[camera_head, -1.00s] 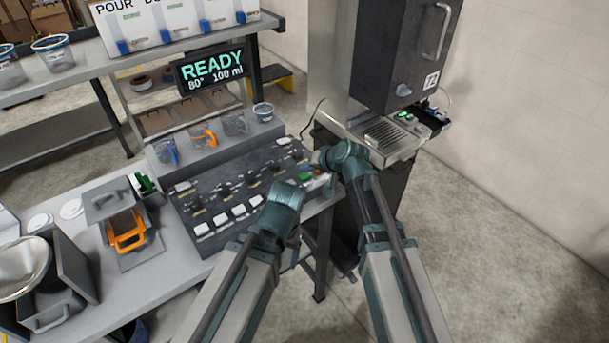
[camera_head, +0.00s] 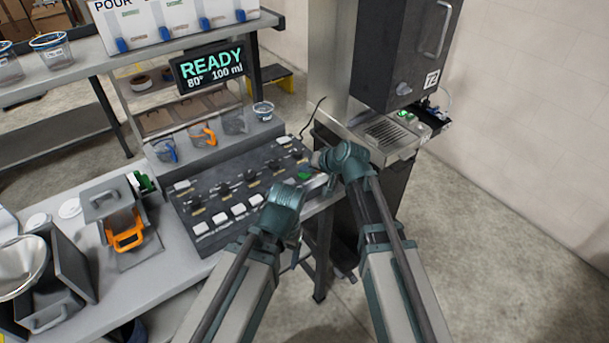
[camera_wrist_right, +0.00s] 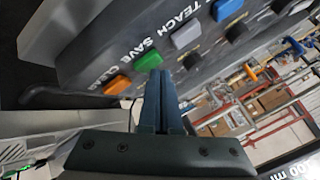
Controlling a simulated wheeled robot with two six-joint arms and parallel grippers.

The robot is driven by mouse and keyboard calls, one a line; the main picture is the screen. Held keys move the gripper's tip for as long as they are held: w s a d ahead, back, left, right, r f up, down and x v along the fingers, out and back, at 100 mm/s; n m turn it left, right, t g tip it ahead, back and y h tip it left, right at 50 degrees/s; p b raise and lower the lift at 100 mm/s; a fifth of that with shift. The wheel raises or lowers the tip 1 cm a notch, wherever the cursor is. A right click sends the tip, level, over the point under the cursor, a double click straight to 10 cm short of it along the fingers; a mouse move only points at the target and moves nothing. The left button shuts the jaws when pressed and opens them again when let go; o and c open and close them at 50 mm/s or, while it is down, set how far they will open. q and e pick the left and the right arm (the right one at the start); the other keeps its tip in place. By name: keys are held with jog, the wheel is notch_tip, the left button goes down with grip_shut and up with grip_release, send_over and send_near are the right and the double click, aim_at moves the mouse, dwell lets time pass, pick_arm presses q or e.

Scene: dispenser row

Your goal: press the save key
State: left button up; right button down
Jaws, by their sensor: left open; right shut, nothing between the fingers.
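The save key (camera_wrist_right: 149,57) is a green key on the dark panel in the right wrist view, beside the word SAVE. An orange key (camera_wrist_right: 118,85) by CLEAR and a grey key (camera_wrist_right: 187,36) by TEACH flank it. My right gripper (camera_wrist_right: 163,74) is shut and empty, its tips close to the green key; I cannot tell whether they touch. In the head view my right gripper (camera_head: 318,159) is over the panel's right end. A green button (camera_head: 304,176) shows there; I cannot tell if it is the same key. My left gripper (camera_head: 285,194) is open at the panel's front edge, fingers mostly hidden.
The dark panel (camera_head: 182,204) carries several white keys and dark knobs. A display (camera_head: 210,68) reads READY, 80°, 100 ml. A blue key (camera_wrist_right: 226,9) lies beyond the grey one. A dark machine (camera_head: 395,60) with a drip tray stands right of the panel.

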aim_at(306, 176)
jog(key=shift+f+b, duration=0.45)
jog(key=shift+b, duration=0.05)
dwell(0.6)
jog(key=shift+r, duration=0.1)
jog(key=shift+r+p, duration=0.8)
jog(key=shift+p, duration=0.15)
jog(key=shift+r, duration=0.1)
notch_tip(306, 176, up, 5)
jog(key=p, duration=0.5)
